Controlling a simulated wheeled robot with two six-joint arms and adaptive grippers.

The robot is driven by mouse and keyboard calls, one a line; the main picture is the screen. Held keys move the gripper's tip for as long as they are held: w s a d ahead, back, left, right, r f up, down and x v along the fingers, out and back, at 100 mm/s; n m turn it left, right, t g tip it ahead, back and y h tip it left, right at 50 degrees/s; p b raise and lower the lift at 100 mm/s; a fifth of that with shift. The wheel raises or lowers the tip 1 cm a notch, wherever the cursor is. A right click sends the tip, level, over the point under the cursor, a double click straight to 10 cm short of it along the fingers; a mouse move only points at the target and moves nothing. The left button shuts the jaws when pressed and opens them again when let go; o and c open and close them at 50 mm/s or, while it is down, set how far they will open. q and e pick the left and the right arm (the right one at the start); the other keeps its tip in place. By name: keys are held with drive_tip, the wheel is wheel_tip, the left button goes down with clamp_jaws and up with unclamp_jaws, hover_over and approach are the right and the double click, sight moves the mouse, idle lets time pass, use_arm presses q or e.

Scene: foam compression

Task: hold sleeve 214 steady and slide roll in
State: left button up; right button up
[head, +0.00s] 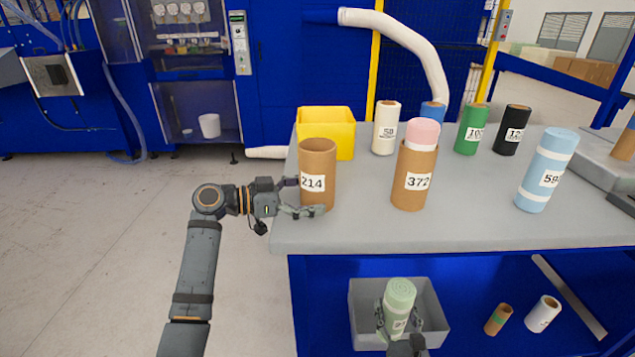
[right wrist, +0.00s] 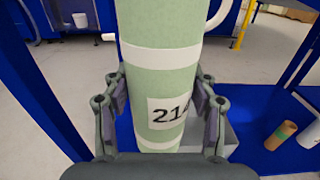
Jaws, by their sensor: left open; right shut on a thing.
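The brown cardboard sleeve 214 (head: 318,158) stands upright at the left end of the grey table. My left gripper (head: 306,197) is open, with its fingers on either side of the sleeve's lower part; I cannot tell whether they touch it. My right gripper (head: 399,322) is shut on a pale green foam roll (head: 400,293), low in front of the table. In the right wrist view the roll (right wrist: 160,75) stands upright between the fingers, with a white band and a label reading 21 and a partly hidden digit.
Sleeve 372 (head: 409,190) with a pink roll in it stands to the right of sleeve 214. A yellow bin (head: 335,121) is behind. A light blue roll (head: 548,170) and several others stand on the table (head: 465,222). A grey crate (head: 362,310) is below, behind the green roll.

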use_arm(q)
drive_tip(key=v, duration=1.2)
